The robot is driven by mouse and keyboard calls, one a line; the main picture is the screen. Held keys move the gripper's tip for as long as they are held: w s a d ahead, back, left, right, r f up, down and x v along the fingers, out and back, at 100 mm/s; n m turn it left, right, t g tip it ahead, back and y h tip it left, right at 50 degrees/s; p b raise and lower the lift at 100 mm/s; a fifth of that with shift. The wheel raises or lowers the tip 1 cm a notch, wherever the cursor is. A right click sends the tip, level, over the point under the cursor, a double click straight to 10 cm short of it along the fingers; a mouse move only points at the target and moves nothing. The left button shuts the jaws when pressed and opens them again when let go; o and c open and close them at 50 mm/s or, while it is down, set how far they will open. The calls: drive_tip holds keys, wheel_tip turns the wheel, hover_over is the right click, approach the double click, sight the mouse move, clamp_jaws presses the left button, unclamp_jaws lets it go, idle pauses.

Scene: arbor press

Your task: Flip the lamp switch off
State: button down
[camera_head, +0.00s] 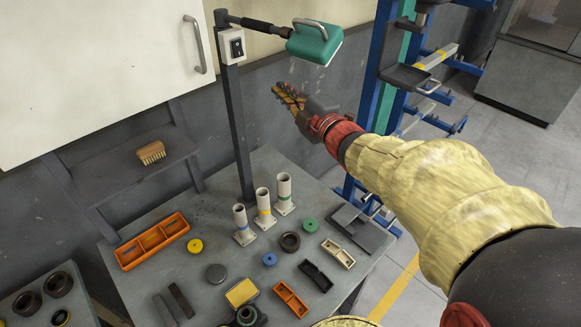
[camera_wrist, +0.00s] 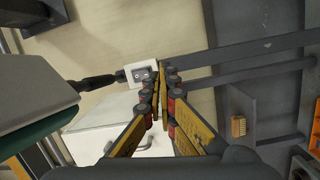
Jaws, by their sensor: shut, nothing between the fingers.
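The lamp switch (camera_head: 236,46) is a black rocker on a white box fixed near the top of a dark upright post (camera_head: 238,130). The lamp's green head (camera_head: 312,45) with a grey handle hangs to the right of it on a short black arm. My gripper (camera_head: 277,91) is shut and empty, below the lamp head and to the lower right of the switch in the head view. In the wrist view the switch box (camera_wrist: 142,76) shows just left of my gripper's fingertips (camera_wrist: 166,70). They look apart in the head view.
A white cabinet (camera_head: 95,70) with a handle is left of the post. Below is a grey workbench (camera_head: 215,215) with white tubes (camera_head: 263,208), an orange tray (camera_head: 152,240) and loose parts. A blue rack (camera_head: 378,70) stands right. A brush (camera_head: 151,152) lies on a shelf.

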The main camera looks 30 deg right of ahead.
drive_tip(key=s+a+f+m+g+h+b, duration=0.1)
drive_tip(key=s+f+m+g+h+b, duration=0.1)
drive_tip(key=f+m+b, duration=0.3)
drive_tip(key=s+a+f+m+g+h+b, duration=0.1)
drive_tip(key=s+f+m+b, duration=0.4)
drive_tip(key=f, duration=0.6)
drive_tip(key=shift+a+g+h, duration=0.4)
drive_tip(key=shift+a+g, duration=0.05)
drive_tip(key=shift+g, duration=0.85)
drive_tip(key=shift+s, duration=0.1)
drive_tip(key=s+a+f+m+g, duration=0.3)
drive_tip(key=s+f+m+g, duration=0.3)
drive_tip(key=s+f, duration=0.45)
drive_tip(key=s+a+g+y+b, duration=0.1)
drive_tip(key=s+a+y, duration=0.2)
drive_tip(key=s+a, duration=0.5)
drive_tip(key=a, duration=0.3)
drive_tip(key=shift+s+f+y, duration=0.15)
drive_tip(key=shift+s+y, duration=0.15)
drive_tip(key=shift+y, duration=0.1)
